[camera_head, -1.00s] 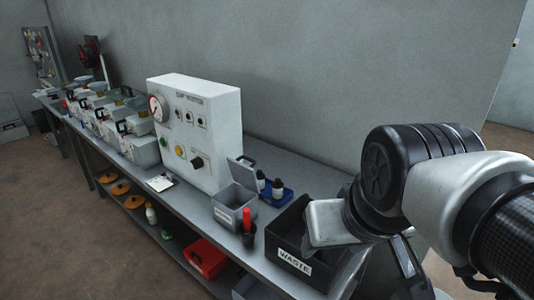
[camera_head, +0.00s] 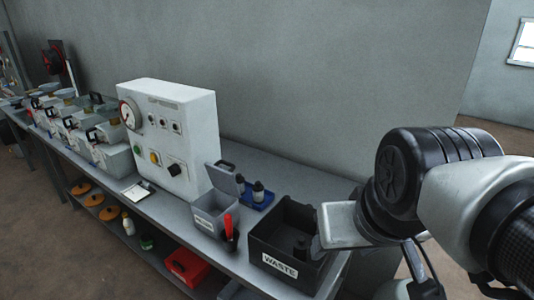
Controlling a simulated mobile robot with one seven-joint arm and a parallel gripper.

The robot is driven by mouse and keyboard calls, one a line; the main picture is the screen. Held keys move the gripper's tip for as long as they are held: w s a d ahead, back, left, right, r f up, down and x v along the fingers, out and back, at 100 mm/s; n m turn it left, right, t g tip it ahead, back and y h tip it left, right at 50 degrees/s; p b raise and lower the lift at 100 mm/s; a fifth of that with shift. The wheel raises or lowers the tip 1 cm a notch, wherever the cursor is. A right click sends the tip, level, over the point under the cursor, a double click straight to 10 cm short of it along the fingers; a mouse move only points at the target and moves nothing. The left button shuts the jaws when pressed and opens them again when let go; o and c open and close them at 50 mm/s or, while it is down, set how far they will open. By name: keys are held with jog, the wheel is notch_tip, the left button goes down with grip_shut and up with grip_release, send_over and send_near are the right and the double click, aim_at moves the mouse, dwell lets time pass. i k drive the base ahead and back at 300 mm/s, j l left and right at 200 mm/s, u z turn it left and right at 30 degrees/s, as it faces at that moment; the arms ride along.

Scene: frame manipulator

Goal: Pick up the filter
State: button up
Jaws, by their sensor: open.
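I cannot pick out a filter with certainty. Several grey-white units (camera_head: 113,154) with black handles stand in a row on the left of the bench, with small brownish parts among them too small to make out. A dark shape that I cannot identify is inside the black waste bin (camera_head: 282,268). My gripper (camera_head: 343,226) is at the right, at the end of my arm, seen only in part beside and above the bin's right rim. Its fingertips are not clear, and I see nothing held.
A white tester box (camera_head: 190,120) with a gauge stands mid-bench (camera_head: 165,205). Near it are a grey lidded box (camera_head: 210,212), a blue tray (camera_head: 262,200) with dark bottles, and a red-handled tool (camera_head: 229,228). A red crate (camera_head: 186,268) and orange discs (camera_head: 95,200) are below. A wall backs the bench.

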aim_at(240, 180)
jog(key=z, duration=0.3)
jog(key=i+j+z, duration=0.1)
jog(key=j+z, duration=0.25)
jog(key=j, duration=0.15)
jog(key=j+z, duration=0.35)
jog(key=j, duration=0.15)
jog(key=j+z, duration=0.2)
jog(key=j, duration=1.7)
jog(key=k+j, duration=0.15)
jog(key=j, duration=0.55)
